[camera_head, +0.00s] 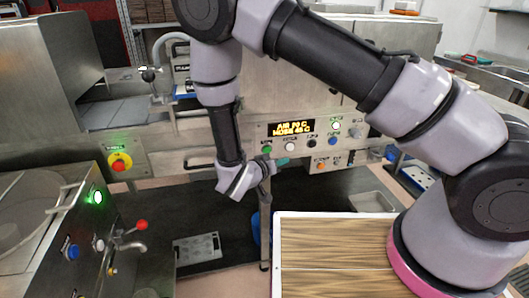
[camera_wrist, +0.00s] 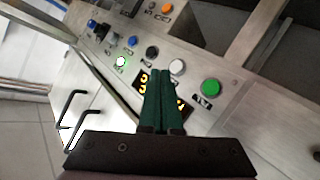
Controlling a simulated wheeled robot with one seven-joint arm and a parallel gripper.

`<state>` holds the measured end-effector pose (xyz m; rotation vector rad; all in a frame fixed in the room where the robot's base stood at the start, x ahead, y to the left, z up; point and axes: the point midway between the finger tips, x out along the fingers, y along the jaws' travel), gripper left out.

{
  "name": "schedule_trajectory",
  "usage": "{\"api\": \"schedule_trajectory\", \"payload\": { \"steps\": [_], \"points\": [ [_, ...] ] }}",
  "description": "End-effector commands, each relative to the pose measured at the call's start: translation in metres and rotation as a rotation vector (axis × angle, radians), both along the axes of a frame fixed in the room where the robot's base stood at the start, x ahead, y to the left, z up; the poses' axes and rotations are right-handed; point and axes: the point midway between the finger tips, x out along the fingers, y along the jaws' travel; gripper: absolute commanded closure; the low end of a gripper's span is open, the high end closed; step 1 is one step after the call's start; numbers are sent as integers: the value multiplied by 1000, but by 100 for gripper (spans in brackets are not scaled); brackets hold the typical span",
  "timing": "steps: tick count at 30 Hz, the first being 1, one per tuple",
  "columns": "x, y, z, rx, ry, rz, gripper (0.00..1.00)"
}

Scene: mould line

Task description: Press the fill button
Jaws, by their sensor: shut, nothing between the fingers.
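My gripper (camera_wrist: 163,72) is shut and empty, its two green fingers together and pointing at the grey control panel (camera_head: 250,133). In the wrist view its tips overlap the lit display (camera_wrist: 145,78), between a white button (camera_wrist: 177,66) and a black button (camera_wrist: 152,52). A green button (camera_wrist: 210,87) is right of the tips, and a blue one (camera_wrist: 132,41) is up to the left. The panel's labels are too small to read, so I cannot tell which button is fill. Contact with the panel is not clear.
A second panel at left carries a blue button (camera_head: 72,251) and a green light (camera_head: 98,197), near a red-knobbed tap (camera_head: 141,225). A red-and-yellow stop button (camera_head: 119,162) is above. A wood-topped table (camera_head: 335,262) fills the front right.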

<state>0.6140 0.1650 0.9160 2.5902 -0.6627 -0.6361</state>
Motion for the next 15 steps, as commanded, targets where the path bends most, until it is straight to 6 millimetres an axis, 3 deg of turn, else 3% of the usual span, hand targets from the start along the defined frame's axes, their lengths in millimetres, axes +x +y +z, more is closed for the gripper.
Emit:
{"api": "schedule_trajectory", "payload": {
  "steps": [1, 6, 15],
  "points": [
    [-3, 6, -11, -3, -12, 34, 100],
    [-8, 18, -28, 10, -43, 96, 100],
    [-9, 20, -31, 15, -49, 106, 100]
  ]
}}
